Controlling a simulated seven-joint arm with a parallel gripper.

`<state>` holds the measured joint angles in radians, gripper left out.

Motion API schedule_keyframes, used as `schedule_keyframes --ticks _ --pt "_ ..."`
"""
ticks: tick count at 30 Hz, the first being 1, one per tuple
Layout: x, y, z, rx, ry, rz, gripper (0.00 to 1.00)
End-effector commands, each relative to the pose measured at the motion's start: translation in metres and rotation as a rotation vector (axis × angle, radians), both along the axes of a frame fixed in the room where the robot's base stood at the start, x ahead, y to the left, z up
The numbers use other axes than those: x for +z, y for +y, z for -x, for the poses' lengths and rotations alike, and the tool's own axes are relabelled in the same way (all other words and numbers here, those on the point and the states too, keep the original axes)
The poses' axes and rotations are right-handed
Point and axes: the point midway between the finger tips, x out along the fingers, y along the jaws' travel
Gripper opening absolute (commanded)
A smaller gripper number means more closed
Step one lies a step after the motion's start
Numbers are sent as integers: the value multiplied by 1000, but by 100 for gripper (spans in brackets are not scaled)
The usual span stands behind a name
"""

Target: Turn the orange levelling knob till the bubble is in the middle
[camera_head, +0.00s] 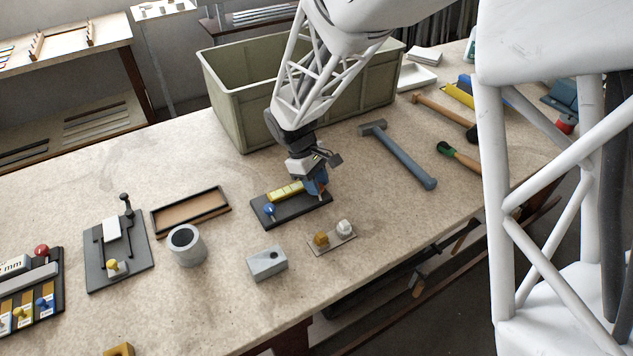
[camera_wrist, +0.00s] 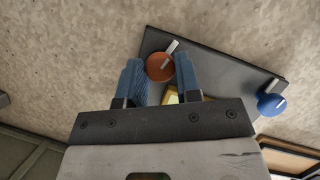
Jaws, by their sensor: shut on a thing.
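The orange levelling knob (camera_wrist: 159,68) sits on a dark base plate (camera_wrist: 225,73), with a pale pointer bar on its top. My gripper (camera_wrist: 160,72) has its two blue fingers on either side of the orange knob and is shut on it. In the head view my gripper (camera_head: 317,192) reaches down to the right end of the plate (camera_head: 290,212) and hides the orange knob. A yellow level vial (camera_head: 286,192) lies along the plate. Its bubble is too small to make out. A blue knob (camera_head: 269,210) stands at the plate's left end; it also shows in the wrist view (camera_wrist: 270,104).
A green bin (camera_head: 225,97) stands behind my gripper. A hammer (camera_head: 405,160) lies to the right. A grey block (camera_head: 267,263) and a small plate with two knobs (camera_head: 332,240) lie in front. A grey cup (camera_head: 187,245) and a shallow tray (camera_head: 190,213) are left.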

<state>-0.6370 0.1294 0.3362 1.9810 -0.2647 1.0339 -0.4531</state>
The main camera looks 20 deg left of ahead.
Motion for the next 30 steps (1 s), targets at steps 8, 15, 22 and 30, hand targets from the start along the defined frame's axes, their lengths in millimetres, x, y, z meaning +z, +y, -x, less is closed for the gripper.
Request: schedule_keyframes --ticks 8,15,22,30 --pt "0 -1 -2 -260 1 0 8" --pt "0 -2 -3 -489 0 -1 8" --pt "0 -3 -3 -707 1 0 8" --pt "0 -4 -4 -963 1 0 8"
